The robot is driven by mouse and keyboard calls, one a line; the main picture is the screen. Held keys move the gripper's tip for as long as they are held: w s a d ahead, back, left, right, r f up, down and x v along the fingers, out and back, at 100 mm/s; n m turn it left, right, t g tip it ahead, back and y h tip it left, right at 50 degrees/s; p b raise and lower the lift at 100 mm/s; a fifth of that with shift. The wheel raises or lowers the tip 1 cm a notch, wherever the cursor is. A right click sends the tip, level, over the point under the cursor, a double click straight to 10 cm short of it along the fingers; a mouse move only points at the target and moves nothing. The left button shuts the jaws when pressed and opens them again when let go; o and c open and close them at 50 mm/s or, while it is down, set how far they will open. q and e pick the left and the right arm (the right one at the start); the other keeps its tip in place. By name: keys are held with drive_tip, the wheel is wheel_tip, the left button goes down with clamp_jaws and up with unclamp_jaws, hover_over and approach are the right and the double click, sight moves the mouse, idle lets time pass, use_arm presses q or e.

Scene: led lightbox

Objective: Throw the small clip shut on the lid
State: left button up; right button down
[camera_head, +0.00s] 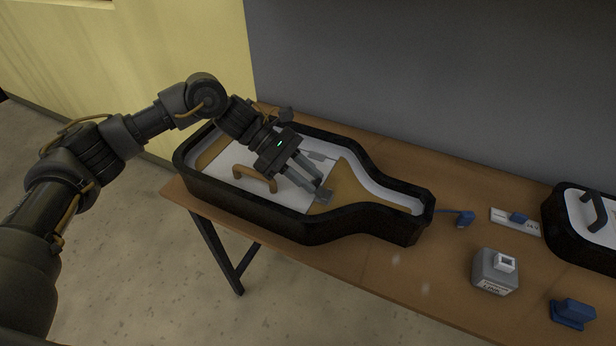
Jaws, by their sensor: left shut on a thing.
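A black bottle-shaped lightbox (300,226) lies on the wooden table. A white lid (235,165) with a tan handle (255,180) covers the wide part of its inside. A small grey clip (323,196) shows at the lid's right edge, at my fingertips. My left gripper (318,186) reaches down over the lid from the upper left and is shut on the small clip. The fingers hide part of the clip, so its exact angle is hard to tell. My right gripper is not in view.
A grey box (495,271), a blue block (573,314) and another black case (575,245) stand to the right. A grey wall closes the back.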

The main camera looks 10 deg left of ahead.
use_arm(q)
drive_tip(key=o, duration=1)
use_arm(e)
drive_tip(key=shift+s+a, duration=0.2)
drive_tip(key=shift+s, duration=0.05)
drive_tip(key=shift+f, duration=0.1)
use_arm(q)
drive_tip(key=b+v, duration=0.2)
drive_tip(key=v, duration=0.4)
drive_tip(key=shift+w+a, duration=0.15)
drive_tip(key=shift+a, duration=0.2)
drive_tip(key=shift+b+v, duration=0.3)
drive_tip(key=shift+v, duration=1.8)
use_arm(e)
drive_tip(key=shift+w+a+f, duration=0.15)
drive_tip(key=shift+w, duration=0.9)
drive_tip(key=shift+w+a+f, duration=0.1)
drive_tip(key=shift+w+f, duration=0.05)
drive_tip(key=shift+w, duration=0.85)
use_arm(q)
drive_tip(key=shift+r, duration=0.15)
